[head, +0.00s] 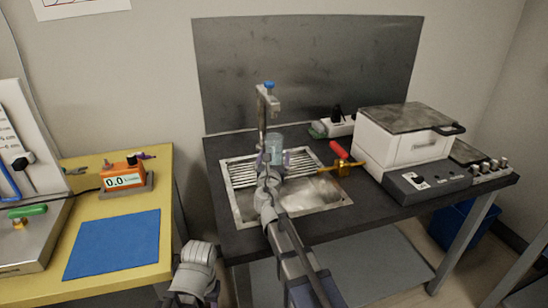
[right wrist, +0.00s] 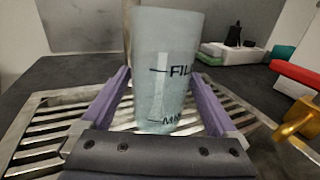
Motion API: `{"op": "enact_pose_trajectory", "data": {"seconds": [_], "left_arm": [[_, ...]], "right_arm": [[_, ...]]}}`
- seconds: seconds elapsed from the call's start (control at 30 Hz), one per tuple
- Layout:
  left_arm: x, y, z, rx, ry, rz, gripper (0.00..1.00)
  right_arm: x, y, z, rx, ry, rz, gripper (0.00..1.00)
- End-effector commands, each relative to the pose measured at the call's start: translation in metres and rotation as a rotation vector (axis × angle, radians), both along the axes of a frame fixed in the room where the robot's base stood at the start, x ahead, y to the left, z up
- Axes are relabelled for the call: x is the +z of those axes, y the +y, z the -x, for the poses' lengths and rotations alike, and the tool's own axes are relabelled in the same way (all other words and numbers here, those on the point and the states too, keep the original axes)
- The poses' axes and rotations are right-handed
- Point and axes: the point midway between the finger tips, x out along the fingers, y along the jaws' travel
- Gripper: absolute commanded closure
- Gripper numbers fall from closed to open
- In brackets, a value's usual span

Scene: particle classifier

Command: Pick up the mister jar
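The mister jar is a clear, bluish, tapered vessel (head: 275,149) above the slatted rack of the sink, near the tap. In the right wrist view the jar (right wrist: 166,60) is upright and shows dark marks reading "FIL" and "M", partly cut off. My right gripper (head: 275,161) reaches it from the front. Its purple fingers (right wrist: 161,95) are open, one on each side of the jar, with a gap visible beside its lower part. Whether its base touches the rack is unclear.
A tap (head: 263,105) with a blue top rises behind the jar. A brass valve with a red handle (head: 339,150) sits right of it over the sink (head: 325,196). A white lidded machine (head: 405,145) is farther right. A yellow table (head: 140,190) is at left.

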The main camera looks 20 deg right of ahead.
Motion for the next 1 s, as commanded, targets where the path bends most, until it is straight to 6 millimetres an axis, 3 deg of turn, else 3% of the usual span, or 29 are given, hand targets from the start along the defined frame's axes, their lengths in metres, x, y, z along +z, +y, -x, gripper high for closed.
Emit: {"op": "enact_pose_trajectory", "data": {"seconds": [0.07, 0.8, 1.0], "left_arm": [[0.0000, 0.0000, 0.0000, 0.000, 0.000, 0.000, 0.50], [0.0000, 0.0000, 0.0000, 0.000, 0.000, 0.000, 0.50], [0.0000, 0.0000, 0.0000, 0.000, 0.000, 0.000, 0.50]], "right_arm": [[0.0000, 0.0001, 0.0001, 0.000, 0.000, 0.000, 0.16], [0.0000, 0.0002, 0.0002, 0.000, 0.000, 0.000, 0.99], [0.0001, 0.0002, 0.0002, 0.000, 0.000, 0.000, 1.00]]}}
